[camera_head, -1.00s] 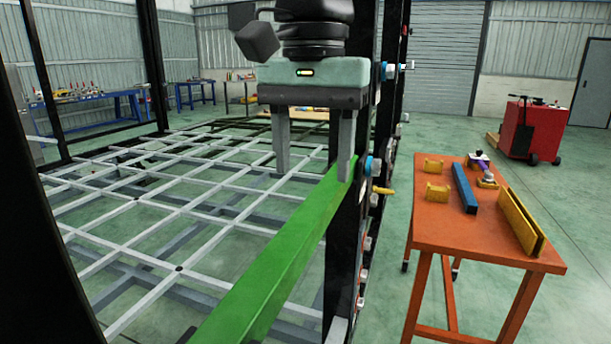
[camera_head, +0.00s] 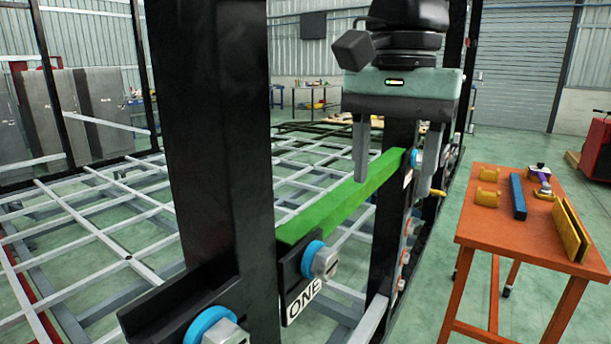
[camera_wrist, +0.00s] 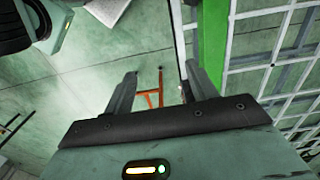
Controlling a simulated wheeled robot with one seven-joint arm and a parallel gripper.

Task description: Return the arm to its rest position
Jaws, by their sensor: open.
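My gripper (camera_head: 396,155) is open, its two fingers pointing down near a black upright post of the chassis. A green beam (camera_head: 345,200) runs between black posts, its near end at a bracket marked "ONE" (camera_head: 303,299). In the head view the beam's far end lies behind or between my fingers; I cannot tell the depth. Nothing is held.
An orange table (camera_head: 510,232) at the right carries a blue bar (camera_head: 517,197), yellow pieces (camera_head: 570,232) and small tools. A near black post (camera_head: 215,130) and bolts with blue washers stand close in front. A light grey lattice frame (camera_head: 100,225) fills the left.

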